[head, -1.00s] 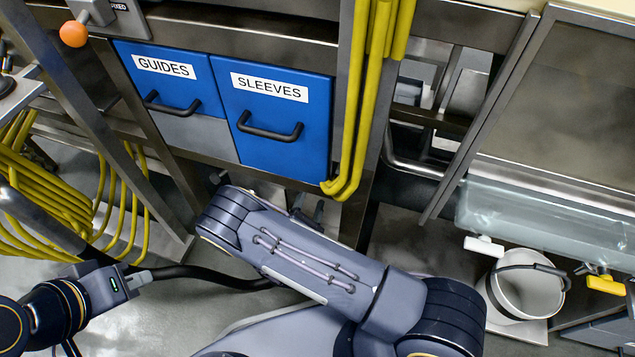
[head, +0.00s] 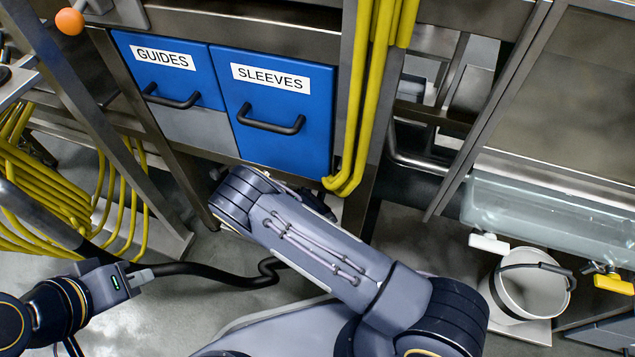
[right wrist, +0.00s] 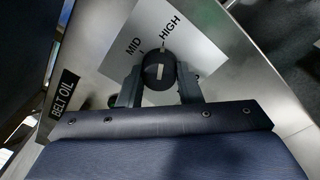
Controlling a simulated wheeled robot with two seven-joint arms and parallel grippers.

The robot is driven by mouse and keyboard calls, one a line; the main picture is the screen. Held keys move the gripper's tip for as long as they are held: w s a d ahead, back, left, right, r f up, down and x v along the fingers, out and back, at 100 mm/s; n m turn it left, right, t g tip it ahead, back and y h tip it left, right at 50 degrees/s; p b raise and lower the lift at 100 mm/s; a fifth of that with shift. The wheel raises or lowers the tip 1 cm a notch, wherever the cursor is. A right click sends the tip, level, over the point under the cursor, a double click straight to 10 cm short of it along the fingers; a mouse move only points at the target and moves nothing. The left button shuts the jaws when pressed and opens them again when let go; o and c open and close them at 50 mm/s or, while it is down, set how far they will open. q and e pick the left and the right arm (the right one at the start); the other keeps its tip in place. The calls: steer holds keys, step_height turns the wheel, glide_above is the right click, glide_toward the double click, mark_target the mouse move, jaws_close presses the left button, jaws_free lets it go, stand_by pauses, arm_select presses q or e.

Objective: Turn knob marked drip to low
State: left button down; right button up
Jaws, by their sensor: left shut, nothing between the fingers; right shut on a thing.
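In the right wrist view a round black knob (right wrist: 159,72) with a white pointer mark sits between the fingers of my right gripper (right wrist: 160,84), which is shut on it. The pale dial plate (right wrist: 196,38) behind the knob reads MID and HIGH. No LOW mark or drip label is readable; part of the plate is hidden by the knob and gripper. In the head view my right arm covers the lower middle, and its gripper and the knob cannot be seen. My left gripper (head: 145,276) is shut and empty at the lower left, away from the knob.
A BELT OIL label (right wrist: 65,93) is left of the dial on the metal panel. The head view shows blue drawers marked GUIDES (head: 168,75) and SLEEVES (head: 272,110), yellow pipes (head: 365,100), a white bucket (head: 525,290) and an orange ball (head: 69,21). Grey floor shows below.

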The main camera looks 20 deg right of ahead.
steer(key=shift+n, duration=0.4)
steer(key=shift+c, duration=0.3)
steer(key=n+p, duration=0.1)
steer(key=n, duration=1)
steer(key=n+g+h+p, duration=0.1)
steer(key=n+p, duration=0.1)
steer(key=n, duration=0.9)
steer(key=shift+s+d, duration=0.1)
stand_by(0.4)
steer(key=o, duration=1)
steer(key=shift+r, duration=0.1)
steer(key=shift+p+v, duration=1.15)
steer(key=shift+v, duration=2.75)
